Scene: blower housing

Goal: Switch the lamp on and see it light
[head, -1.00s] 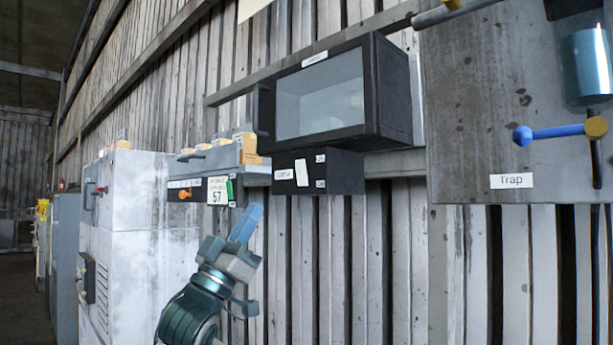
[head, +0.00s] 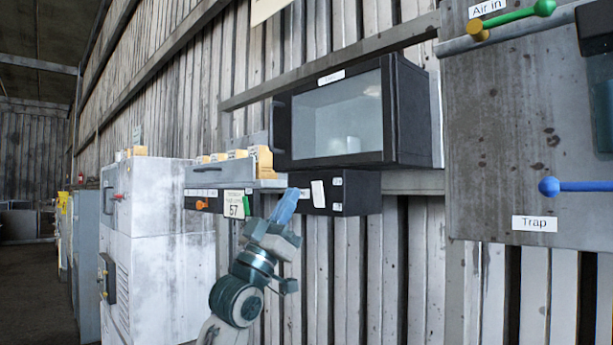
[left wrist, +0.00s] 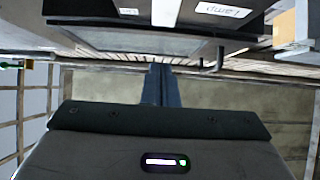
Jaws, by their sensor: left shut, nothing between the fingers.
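A black box (head: 345,193) hangs under a dark cabinet with a glass window (head: 337,115). A white plate (head: 318,194), perhaps a rocker switch, sits on its front. A "Lamp" label (left wrist: 222,8) shows upside down in the left wrist view, beside the white plate (left wrist: 166,12). Behind the glass are pale shapes and a bright patch; I cannot tell whether this is lamp light or reflection. My left gripper (head: 286,205) is shut and empty, its blue tips just left of the plate and partly covering the label. Contact cannot be told. My right gripper is out of view.
Left of the box is a grey shelf unit (head: 228,178) with an orange knob and a "57" card (head: 233,207). A white cabinet (head: 165,240) stands farther left. At right is a grey panel (head: 500,130) with a blue "Trap" lever (head: 580,186) and green "Air in" lever (head: 515,17).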

